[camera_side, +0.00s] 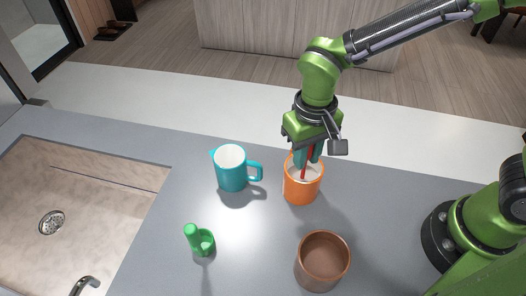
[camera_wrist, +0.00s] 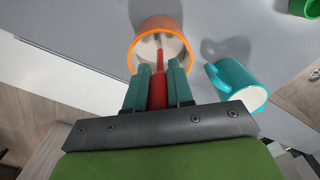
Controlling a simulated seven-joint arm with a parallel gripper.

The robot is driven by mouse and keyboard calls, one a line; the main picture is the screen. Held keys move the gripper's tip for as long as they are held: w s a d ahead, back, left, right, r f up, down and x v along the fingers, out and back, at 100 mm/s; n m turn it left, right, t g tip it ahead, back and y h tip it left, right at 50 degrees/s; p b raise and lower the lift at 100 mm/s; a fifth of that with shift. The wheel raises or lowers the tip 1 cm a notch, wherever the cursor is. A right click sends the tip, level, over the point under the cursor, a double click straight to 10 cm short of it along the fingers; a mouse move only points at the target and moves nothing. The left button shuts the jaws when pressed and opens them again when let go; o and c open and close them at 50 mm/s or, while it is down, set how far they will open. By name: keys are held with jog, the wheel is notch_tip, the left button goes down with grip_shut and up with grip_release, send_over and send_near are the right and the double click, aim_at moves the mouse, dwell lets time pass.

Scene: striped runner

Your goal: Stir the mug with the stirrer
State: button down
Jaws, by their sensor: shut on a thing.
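My gripper (camera_side: 308,155) is above the orange mug (camera_side: 301,190), its teal fingers shut on the red stirrer (camera_side: 304,173). The stirrer points down, and its lower end reaches inside the mug's rim, over the pale interior. Whether the tip touches the bottom is hidden. In the wrist view the stirrer (camera_wrist: 158,92) is between the two fingers (camera_wrist: 159,75), with its thin end crossing the rim of the orange mug (camera_wrist: 160,24). The mug stands upright on the grey counter.
A teal pitcher-like mug (camera_side: 231,173) stands left of the orange mug. A brown cup (camera_side: 322,262) stands in front. A small green holder-like object (camera_side: 201,241) is at front left. A sink (camera_side: 75,205) is cut into the counter at far left.

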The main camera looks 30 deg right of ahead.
jog(key=shift+r, duration=0.15)
jog(key=shift+r, duration=4.3)
jog(key=shift+r, duration=2)
